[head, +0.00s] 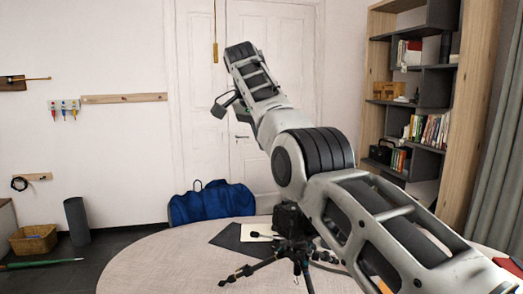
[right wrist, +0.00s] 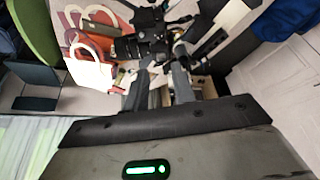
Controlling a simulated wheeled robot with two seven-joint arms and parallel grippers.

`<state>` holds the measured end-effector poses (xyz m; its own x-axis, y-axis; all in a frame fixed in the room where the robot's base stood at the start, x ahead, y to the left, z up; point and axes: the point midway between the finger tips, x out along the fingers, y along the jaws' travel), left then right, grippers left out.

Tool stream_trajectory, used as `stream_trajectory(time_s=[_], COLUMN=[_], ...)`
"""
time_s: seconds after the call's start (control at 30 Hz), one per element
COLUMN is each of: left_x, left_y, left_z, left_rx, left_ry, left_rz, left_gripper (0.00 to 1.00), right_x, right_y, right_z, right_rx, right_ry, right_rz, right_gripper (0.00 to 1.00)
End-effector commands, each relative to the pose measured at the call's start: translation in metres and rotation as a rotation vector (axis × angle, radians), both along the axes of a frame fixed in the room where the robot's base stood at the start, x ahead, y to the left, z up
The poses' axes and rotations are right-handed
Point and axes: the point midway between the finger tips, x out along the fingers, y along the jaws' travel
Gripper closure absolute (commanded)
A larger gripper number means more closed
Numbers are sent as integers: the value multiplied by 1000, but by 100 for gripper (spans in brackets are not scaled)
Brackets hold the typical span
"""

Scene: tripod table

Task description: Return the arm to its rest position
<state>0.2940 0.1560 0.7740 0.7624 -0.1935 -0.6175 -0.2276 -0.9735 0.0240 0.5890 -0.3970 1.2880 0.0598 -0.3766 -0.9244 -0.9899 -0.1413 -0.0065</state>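My right arm rises from the lower right of the head view, bends at an elbow, and reaches up and left above the table (head: 150,265). Its gripper is not clearly seen in that view. In the right wrist view the two fingers of my right gripper (right wrist: 160,82) stand apart with a gap between them. I see nothing clearly held. A black tripod (head: 297,252) stands on the table with a dark camera-like body at its top, partly behind my arm. The dark camera body (right wrist: 128,47) shows beyond the fingers in the wrist view. My left gripper is not in view.
A dark sheet (head: 228,238) and white paper lie beside the tripod. A blue cloth-covered chair (head: 212,202) stands behind the table. A bookshelf (head: 415,105) is at the right. A basket (head: 34,240) is on the floor at left. The table's left part is clear.

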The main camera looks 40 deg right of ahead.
Motion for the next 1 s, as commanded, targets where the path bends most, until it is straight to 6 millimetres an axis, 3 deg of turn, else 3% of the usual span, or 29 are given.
stream_trajectory(time_s=[0.47,0.57,0.67,0.87,1.0], left_x=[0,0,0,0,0], left_y=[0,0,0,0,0], left_z=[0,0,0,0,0], left_rx=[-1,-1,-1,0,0], left_ry=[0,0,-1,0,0], left_rz=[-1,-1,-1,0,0], left_gripper=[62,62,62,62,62], right_x=[1,5,15,26,9], right_y=[1,2,5,20,39], right_z=[-1,-13,-47,-163,-246], right_rx=[0,-6,-23,-71,-98], right_ry=[0,7,23,75,115], right_rz=[3,23,81,314,508], right_gripper=[74,74,74,74,74])
